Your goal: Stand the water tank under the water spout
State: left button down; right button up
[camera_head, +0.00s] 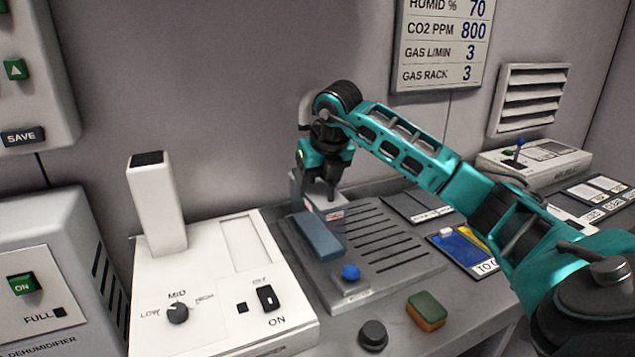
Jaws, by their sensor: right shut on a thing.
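The water tank (318,237), a blue-grey box, is at the left part of the grey slotted drain station (385,262). A paler grey part with a small label is behind its top. My right gripper (327,197) reaches down from the teal arm and is shut on the tank at that upper part; its fingers are partly hidden. I cannot tell whether the tank touches the station. A pale curved pipe, which looks like the water spout (305,108), shows behind my right wrist and is mostly hidden. My left gripper is not in view.
A blue knob (350,272) is on the station's front. A white machine (215,318) with a tall post stands left. A sponge (426,311) and a dark round knob (373,334) are in front. A blue-and-yellow tray (462,247) lies right, partly behind my arm.

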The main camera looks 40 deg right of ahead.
jog(key=o, duration=1.7)
jog(key=shift+f, duration=0.1)
jog(key=shift+c, duration=0.2)
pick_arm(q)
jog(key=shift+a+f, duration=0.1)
pick_arm(e)
jog(key=shift+r, duration=0.4)
pick_arm(q)
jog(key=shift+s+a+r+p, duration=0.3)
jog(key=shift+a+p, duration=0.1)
jog(key=shift+p, duration=0.45)
pick_arm(e)
jog(key=v, duration=1.1)
jog(key=shift+s+a+r, duration=0.1)
jog(key=shift+s+r, duration=0.1)
